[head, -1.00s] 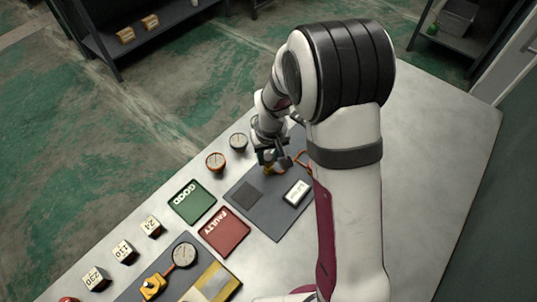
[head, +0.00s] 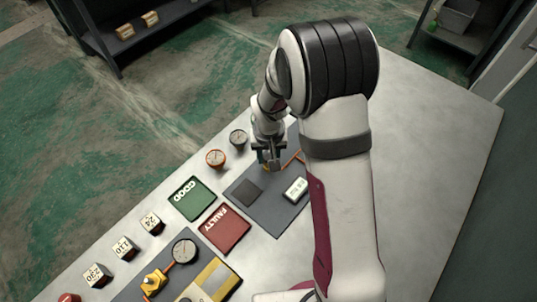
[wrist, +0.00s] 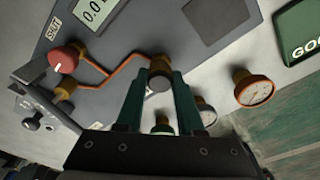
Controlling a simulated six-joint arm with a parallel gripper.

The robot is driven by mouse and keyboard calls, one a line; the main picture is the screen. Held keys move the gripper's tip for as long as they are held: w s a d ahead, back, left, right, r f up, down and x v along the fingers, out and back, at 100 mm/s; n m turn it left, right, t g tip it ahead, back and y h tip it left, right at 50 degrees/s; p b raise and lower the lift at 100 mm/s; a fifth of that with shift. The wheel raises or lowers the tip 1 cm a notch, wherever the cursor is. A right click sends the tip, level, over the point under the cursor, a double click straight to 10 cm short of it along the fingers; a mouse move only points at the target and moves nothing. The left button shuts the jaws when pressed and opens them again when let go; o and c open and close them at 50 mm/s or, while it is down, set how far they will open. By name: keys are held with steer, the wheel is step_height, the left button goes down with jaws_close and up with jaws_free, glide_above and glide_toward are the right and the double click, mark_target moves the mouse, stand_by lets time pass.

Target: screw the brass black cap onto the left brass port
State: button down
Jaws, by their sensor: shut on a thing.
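My gripper (wrist: 159,82) points at the grey panel, its two teal fingers shut on a small dark, round-ended cap (wrist: 158,84). A brass fitting (wrist: 160,64) shows just beyond the cap, at the end of the orange pipe, in line with it. I cannot tell whether the cap is seated on this port or only close to it. In the head view my gripper (head: 270,153) is low over the far part of the panel (head: 268,207), and its fingers hide most of the fitting. A second brass fitting (wrist: 65,89) stands beside the red knob in the wrist view.
A red knob (wrist: 64,60) and a display (wrist: 94,12) are on the panel. An orange-rimmed gauge (head: 215,159) and a dark gauge (head: 238,137) stand left of my gripper. The green tray (head: 191,198) and red tray (head: 225,229) lie nearer. The table's right side is clear.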

steer(key=shift+m, duration=0.4)
steer(key=m, duration=0.4)
steer(key=shift+f+h, duration=0.1)
steer(key=shift+h, duration=0.2)
steer(key=m, duration=0.6)
steer(key=shift+a+g+h, duration=0.1)
steer(key=shift+g+h, duration=0.2)
steer(key=shift+c, duration=2.2)
jaws_free()
steer(key=o, duration=0.3)
